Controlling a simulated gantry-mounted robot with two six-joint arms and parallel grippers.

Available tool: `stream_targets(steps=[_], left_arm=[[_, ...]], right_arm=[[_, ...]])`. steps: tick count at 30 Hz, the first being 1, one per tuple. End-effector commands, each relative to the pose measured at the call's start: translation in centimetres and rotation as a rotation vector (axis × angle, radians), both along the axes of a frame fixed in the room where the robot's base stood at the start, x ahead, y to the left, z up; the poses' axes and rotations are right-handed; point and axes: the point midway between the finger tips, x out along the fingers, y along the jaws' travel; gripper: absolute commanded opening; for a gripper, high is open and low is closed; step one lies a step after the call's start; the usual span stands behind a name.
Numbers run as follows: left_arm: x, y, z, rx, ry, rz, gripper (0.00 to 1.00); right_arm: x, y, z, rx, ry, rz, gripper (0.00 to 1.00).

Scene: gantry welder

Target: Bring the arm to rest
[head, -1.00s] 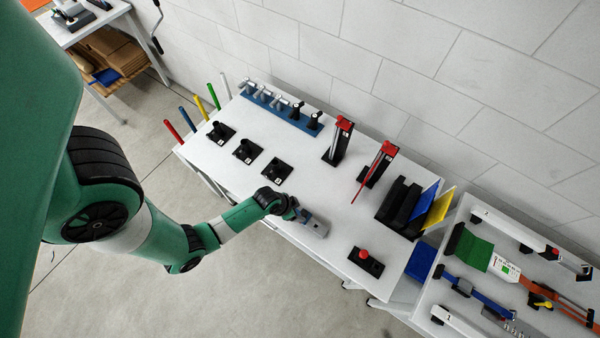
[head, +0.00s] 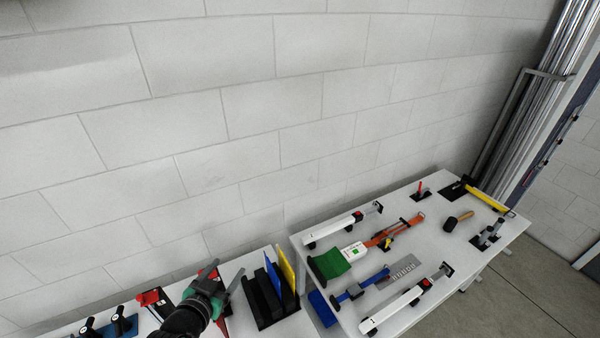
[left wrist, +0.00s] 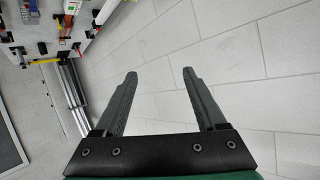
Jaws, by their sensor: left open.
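My left gripper (head: 226,278) shows at the lower left of the head view, above the white bench and in front of the red-topped stands. In the left wrist view its two dark fingers (left wrist: 159,76) stand apart with nothing between them, against pale wall blocks. My left forearm comes in from the bottom edge, and the rest of that arm is out of view. My right gripper is in neither view.
A black rack (head: 262,301) with blue and yellow panels stands right of my left gripper. The block wall (head: 250,110) runs behind both.

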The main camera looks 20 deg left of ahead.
Motion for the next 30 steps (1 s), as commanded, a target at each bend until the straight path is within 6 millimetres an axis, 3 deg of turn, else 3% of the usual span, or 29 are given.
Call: stream_targets(steps=[1, 3, 8, 12, 16, 18, 22, 30], left_arm=[[1.5, -1.2, 4.6, 0.013, -0.092, -0.022, 0.73], [2.8, -2.7, 10.5, 0.023, -0.213, -0.047, 0.73], [2.8, -6.4, 24.4, 0.023, -0.501, -0.099, 0.73], [-0.5, -9.3, 36.2, -0.005, -0.768, -0.139, 0.73], [-6.0, -10.9, 45.2, -0.050, -1.008, -0.167, 0.73], [-9.1, -11.0, 48.5, -0.076, -1.115, -0.172, 0.73], [-13.3, -10.5, 51.1, -0.127, -1.241, -0.173, 0.73], [-13.8, -10.4, 51.3, -0.192, -1.255, -0.181, 0.73]], right_arm=[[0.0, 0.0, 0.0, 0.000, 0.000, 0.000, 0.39], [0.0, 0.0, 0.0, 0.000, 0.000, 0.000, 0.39], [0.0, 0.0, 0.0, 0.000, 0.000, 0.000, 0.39], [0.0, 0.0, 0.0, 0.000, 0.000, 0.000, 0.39], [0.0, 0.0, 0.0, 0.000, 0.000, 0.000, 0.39], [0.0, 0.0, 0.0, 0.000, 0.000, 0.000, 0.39], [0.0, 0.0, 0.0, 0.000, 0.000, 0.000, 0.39], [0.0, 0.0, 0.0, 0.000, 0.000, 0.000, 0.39]])
